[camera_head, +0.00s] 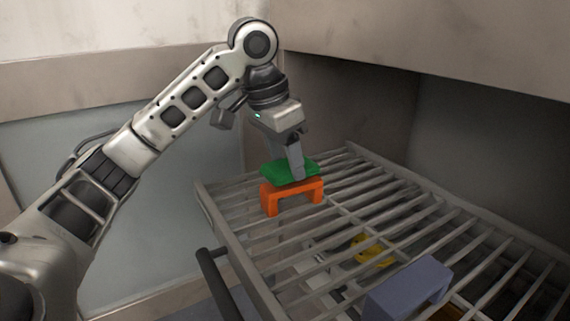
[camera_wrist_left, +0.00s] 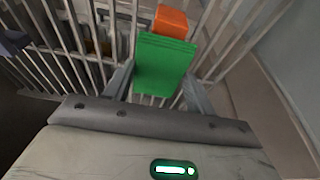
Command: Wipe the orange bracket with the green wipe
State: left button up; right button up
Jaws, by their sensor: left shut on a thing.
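The orange bracket (camera_head: 291,195) stands on the slatted rack in the head view, like a small bridge with two legs. The green wipe (camera_head: 289,169) is a flat green pad directly over the bracket's top. My left gripper (camera_head: 297,173) points down and is shut on the wipe. In the left wrist view the wipe (camera_wrist_left: 164,64) sits between the fingers (camera_wrist_left: 157,85), and part of the bracket (camera_wrist_left: 170,20) shows beyond it. I cannot tell for sure whether the wipe touches the bracket. My right gripper is not in view.
The metal rack (camera_head: 345,215) has open gaps between its bars. A blue-grey bracket (camera_head: 407,289) stands at its front right. A yellow thing (camera_head: 370,250) shows among the bars. A dark handle bar (camera_head: 212,280) runs along the front left. Walls enclose the back and right.

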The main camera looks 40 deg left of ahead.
pick_arm(q)
jog(key=shift+r, duration=3.1)
